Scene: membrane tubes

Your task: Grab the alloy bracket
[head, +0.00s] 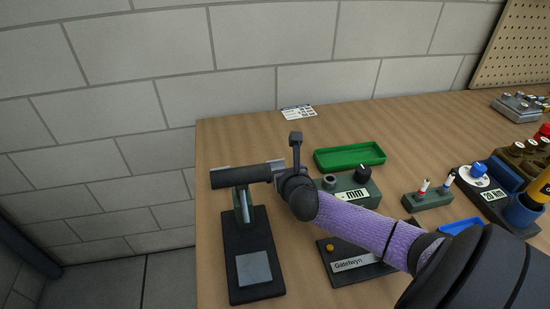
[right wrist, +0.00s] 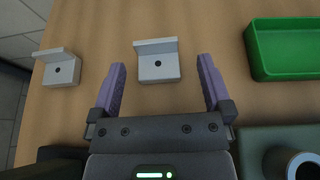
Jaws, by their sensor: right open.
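Two pale grey L-shaped brackets, each with a dark hole, rest on the wooden table. In the right wrist view one bracket (right wrist: 158,66) sits between my fingers, and the other bracket (right wrist: 60,71) is further left. I cannot tell which of the two is the alloy one. In the head view only slivers of pale metal show behind the black cylinder, at its left end (head: 220,167) and beside my gripper. My right gripper (right wrist: 161,65) is open and empty, with a purple finger on each side of the nearer bracket. Its fingers are hidden in the head view. My left gripper is out of view.
A black stand (head: 247,245) with a horizontal black cylinder stands at the table's left. A green tray (head: 350,155) lies right of my gripper. A green box with a dark knob (head: 363,172) is close by, partly behind my arm. Several other items crowd the right side.

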